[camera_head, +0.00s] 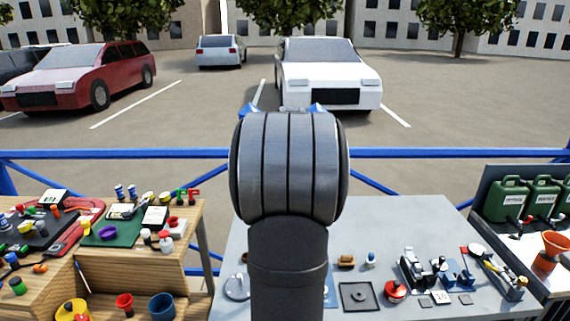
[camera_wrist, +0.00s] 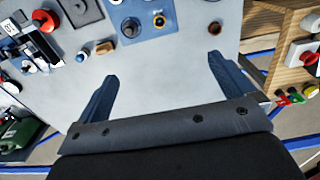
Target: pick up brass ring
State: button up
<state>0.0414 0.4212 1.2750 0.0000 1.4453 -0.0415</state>
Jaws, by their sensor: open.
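In the wrist view a small orange-gold ring (camera_wrist: 159,20) lies on a blue plate (camera_wrist: 167,6) near the top edge. A small brown round piece (camera_wrist: 214,28) sits on the bare grey table to its right; I cannot tell for sure which of the two is the brass ring. My gripper (camera_wrist: 163,67) is open, its two blue fingers wide apart with nothing between them but grey table. Both round pieces lie beyond the fingertips.
The grey table (camera_head: 400,225) is bare towards its back. A brown block (camera_head: 347,261), a black square plate (camera_head: 360,296) and a red round piece (camera_head: 395,290) lie right of my arm. Wooden benches (camera_head: 185,220) with clutter stand left; green canisters (camera_head: 506,198) stand right. Blue rails (camera_head: 420,153) run behind.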

jog(key=c, duration=0.9)
jog(key=f+n, duration=1.8)
jog(key=shift+w+d+f, duration=0.2)
jog(key=shift+d, duration=0.1)
jog(key=shift+s+a+f, duration=0.1)
jog(key=shift+a+f, duration=0.05)
jog(key=shift+f, duration=1.2)
jog(key=shift+s+a+f, duration=0.1)
jog(key=shift+f, duration=1.25)
